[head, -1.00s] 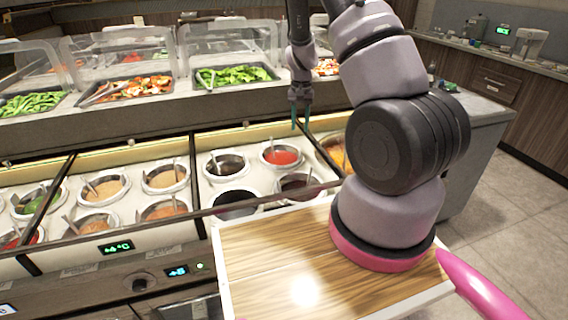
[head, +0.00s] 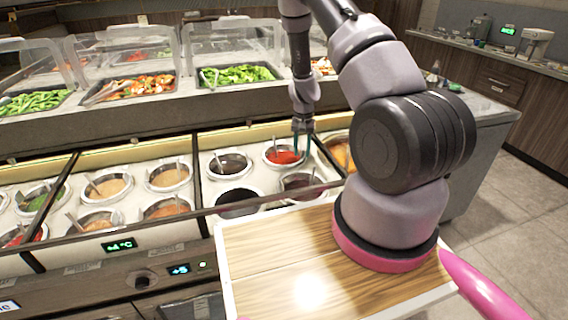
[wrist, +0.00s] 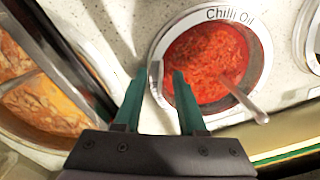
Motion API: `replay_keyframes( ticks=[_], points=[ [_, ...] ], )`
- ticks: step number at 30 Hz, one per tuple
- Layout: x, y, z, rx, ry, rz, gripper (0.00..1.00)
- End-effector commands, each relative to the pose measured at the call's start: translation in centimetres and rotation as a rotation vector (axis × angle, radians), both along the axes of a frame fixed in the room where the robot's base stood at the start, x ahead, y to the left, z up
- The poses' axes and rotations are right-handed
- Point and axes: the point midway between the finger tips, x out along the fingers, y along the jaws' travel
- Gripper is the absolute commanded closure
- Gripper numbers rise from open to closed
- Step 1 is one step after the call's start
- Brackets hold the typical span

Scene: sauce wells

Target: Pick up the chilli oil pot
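The chilli oil pot (head: 281,157) is a round pale-rimmed pot of red sauce, set in the back row of the sauce counter. In the wrist view the pot (wrist: 215,62) has "Chilli Oil" on its rim, and a spoon leans out of it. My gripper (wrist: 159,78) is open, with two green fingers. In the wrist view one finger lies left of the pot's rim and the other overlaps the red sauce, with the rim's edge between them. In the head view my gripper (head: 303,146) is at the pot's right side. I cannot tell whether the fingers touch it.
A dark sauce pot (head: 229,164) sits left of the chilli oil, another (head: 302,185) in front. An orange sauce pot (wrist: 45,105) lies beyond a dark divider (wrist: 62,55). Vegetable trays (head: 240,76) under clear guards stand behind. Several other pots fill the left wells.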

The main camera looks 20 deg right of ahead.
Motion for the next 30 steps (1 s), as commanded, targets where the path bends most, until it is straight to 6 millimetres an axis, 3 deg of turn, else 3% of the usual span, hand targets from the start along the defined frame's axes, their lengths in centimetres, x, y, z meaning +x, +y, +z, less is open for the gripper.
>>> replay_keyframes(
  ticks=[4, 7, 30],
  points=[
    [0.01, 0.0, 0.04, 0.0, 0.0, 0.0, 0.64],
    [0.01, 0.0, 0.04, 0.0, 0.0, 0.0, 1.0],
    [0.0, 0.01, 0.06, 0.0, 0.001, 0.0, 1.0]
  ],
)
